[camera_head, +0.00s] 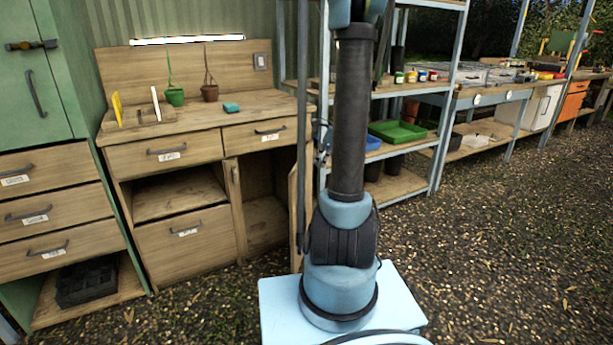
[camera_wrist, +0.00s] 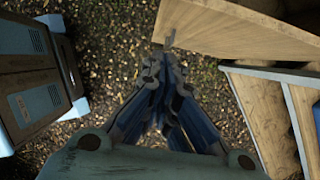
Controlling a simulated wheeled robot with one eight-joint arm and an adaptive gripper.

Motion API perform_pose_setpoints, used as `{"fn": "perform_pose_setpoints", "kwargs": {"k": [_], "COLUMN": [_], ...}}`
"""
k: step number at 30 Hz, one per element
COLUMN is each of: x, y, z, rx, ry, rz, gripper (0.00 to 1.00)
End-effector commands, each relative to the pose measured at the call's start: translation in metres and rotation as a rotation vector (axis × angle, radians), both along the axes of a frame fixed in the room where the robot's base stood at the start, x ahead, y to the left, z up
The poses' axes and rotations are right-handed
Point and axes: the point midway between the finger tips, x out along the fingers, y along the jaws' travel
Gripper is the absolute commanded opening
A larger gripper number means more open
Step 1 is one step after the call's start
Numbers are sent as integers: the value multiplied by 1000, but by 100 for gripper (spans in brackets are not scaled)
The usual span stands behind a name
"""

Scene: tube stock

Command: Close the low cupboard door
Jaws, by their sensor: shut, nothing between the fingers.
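The low cupboard (camera_head: 265,222) is the open compartment at the right end of the wooden bench, below a drawer. Its wooden door (camera_head: 296,215) stands open and shows nearly edge-on, partly behind my arm. My gripper (camera_head: 322,150) is beside the door's upper part, to its right, and is partly hidden by my arm. In the wrist view my gripper (camera_wrist: 165,80) is shut and empty, pointing down toward the gravel. A wooden panel (camera_wrist: 235,28), which looks like the door, lies just beyond the fingertips, with a grey handle-like piece at its near corner. I cannot tell whether they touch.
Metal shelving (camera_head: 435,130) with a green tray (camera_head: 397,131) stands close right of the door. A green cabinet (camera_head: 35,85) with drawers is at the left. Flower pots stand on the bench top. Gravel (camera_head: 480,240) at the right front is clear.

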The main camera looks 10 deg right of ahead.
Motion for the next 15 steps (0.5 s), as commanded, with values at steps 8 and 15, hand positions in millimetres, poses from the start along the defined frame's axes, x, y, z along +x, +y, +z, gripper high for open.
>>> {"fn": "perform_pose_setpoints", "kwargs": {"k": [8, 15], "x": [5, 10], "y": [11, 22], "z": [-28, -59], "rx": [0, 0], "ry": [1, 0], "rz": [0, 1], "gripper": [0, 0]}}
